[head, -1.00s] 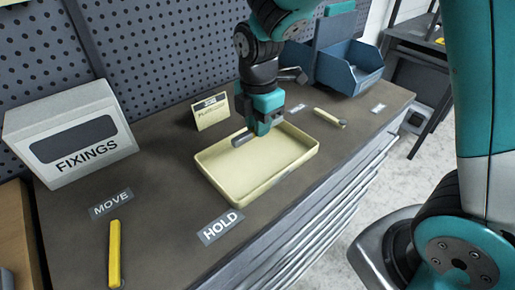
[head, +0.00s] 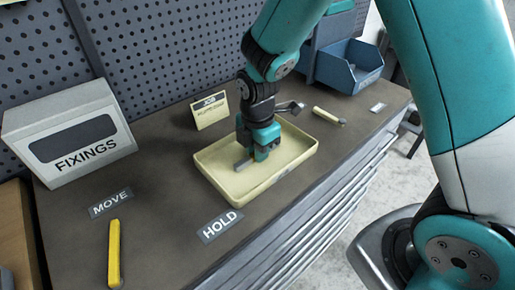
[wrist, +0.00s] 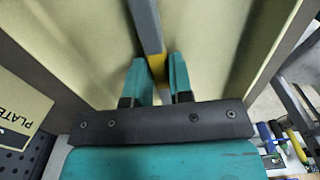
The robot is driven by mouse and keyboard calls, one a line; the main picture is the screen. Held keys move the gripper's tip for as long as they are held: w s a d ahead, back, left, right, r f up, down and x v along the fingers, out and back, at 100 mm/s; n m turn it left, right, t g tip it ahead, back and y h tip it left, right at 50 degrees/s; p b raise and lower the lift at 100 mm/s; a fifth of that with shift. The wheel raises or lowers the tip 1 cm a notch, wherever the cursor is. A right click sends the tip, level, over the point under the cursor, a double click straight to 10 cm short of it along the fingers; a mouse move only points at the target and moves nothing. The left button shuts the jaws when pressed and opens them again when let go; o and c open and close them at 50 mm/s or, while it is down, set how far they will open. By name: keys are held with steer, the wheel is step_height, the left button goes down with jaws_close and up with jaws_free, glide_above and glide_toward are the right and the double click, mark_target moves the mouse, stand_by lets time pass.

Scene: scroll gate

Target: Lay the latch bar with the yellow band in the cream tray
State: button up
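The latch bar (wrist: 146,25) is a grey bar with a yellow band (wrist: 157,64) between my fingers. In the head view the grey bar (head: 242,164) shows low inside the cream tray (head: 229,189), toward its left part. My gripper (head: 262,156) points down inside the tray walls. In the wrist view its two teal fingers (wrist: 159,78) stand on either side of the bar at the band. The gripper looks shut on the bar. I cannot tell whether the bar touches the tray floor. The bar's rear end is hidden by my gripper.
A HOLD label (head: 220,226) lies in front of the tray. A yellow bar (head: 114,254) lies by the MOVE label (head: 110,203). A cream bar (head: 328,116) lies right of the tray. A job card (head: 210,110), FIXINGS box (head: 68,132) and blue bin (head: 349,66) stand behind.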

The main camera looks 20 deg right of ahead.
steer(key=o, duration=0.3)
steer(key=shift+r, duration=0.1)
step_height(320, 180, up, 12)
steer(key=s+a+r+m+y, duration=0.2)
steer(key=s+r+m, duration=0.1)
steer(key=s+m, duration=0.4)
steer(key=s+a+r+m+y, duration=0.2)
steer(key=s+m, duration=0.5)
steer(key=s, duration=0.5)
steer(key=shift+s+r+m, duration=0.15)
steer(key=shift+r+m, duration=0.15)
steer(key=shift+r, duration=0.6)
